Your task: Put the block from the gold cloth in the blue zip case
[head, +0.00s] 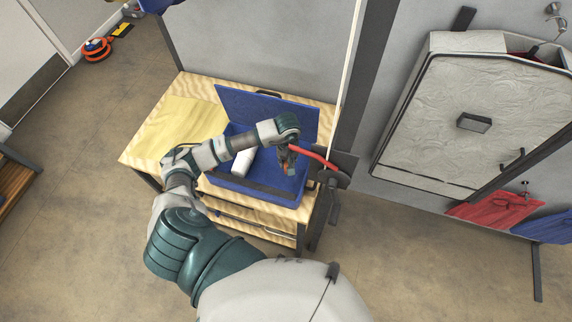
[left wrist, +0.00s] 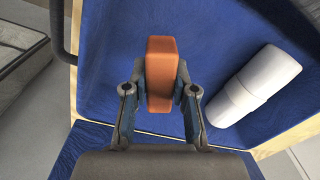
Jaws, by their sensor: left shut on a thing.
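The orange block (left wrist: 161,75) is held between the two fingers of my left gripper (left wrist: 160,92), with the blue lining of the case behind it. In the head view my left gripper (head: 288,163) points down over the right part of the open blue zip case (head: 265,107), whose lid stands up at the back. How far the block is above the case floor I cannot tell. The gold cloth (head: 180,125) lies flat and bare on the left of the table. My right gripper is not in view.
A white roll (head: 238,166) lies in the case, left of my gripper; it also shows in the left wrist view (left wrist: 253,86). A red curved piece (head: 312,154) and a dark post stand close on the right. Table shelves (head: 250,220) are below.

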